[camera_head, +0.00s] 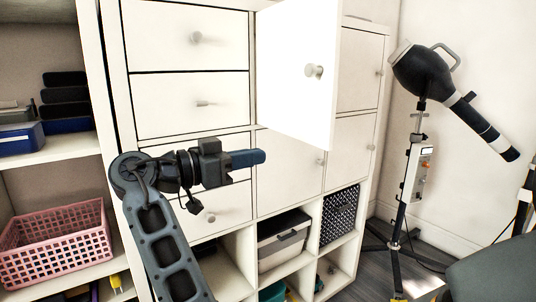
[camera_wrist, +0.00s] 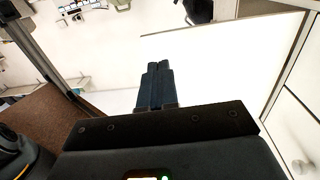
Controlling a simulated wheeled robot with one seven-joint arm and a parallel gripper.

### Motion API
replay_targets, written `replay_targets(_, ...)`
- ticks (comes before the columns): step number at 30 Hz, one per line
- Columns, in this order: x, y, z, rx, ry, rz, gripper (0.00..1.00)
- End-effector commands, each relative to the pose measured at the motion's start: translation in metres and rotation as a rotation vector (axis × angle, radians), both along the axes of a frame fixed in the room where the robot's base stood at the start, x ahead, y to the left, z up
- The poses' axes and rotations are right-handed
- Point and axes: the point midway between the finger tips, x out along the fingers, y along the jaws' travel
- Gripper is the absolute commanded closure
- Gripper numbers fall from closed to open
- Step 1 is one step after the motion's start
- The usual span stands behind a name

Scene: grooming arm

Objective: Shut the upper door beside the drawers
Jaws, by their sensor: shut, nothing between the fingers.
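The upper door (camera_head: 298,75) is a white panel with a round knob (camera_head: 314,71). It stands open, swung out from the cabinet to the right of the drawers (camera_head: 190,40). My gripper (camera_head: 262,157) is shut and empty, pointing right, just left of and below the door's lower edge in the head view. I see no contact with the door, though depth is hard to judge. In the wrist view the shut fingers (camera_wrist: 158,70) lie before a large white panel (camera_wrist: 230,70), which looks like the door.
Closed lower doors (camera_head: 290,165) and cubbies with a lidded box (camera_head: 284,240) lie below. A black hair dryer on a stand (camera_head: 425,75) is at the right. A shelf with a pink basket (camera_head: 55,245) is at the left. A dark chair-like shape (camera_head: 500,270) fills the lower right corner.

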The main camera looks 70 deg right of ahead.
Motion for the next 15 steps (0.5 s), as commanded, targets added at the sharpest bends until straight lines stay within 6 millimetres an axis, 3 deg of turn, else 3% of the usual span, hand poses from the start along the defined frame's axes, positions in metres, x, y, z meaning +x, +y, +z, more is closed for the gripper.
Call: replay_targets(15,-0.057,-0.078,0.002,0.001,0.003,0.000,1.00)
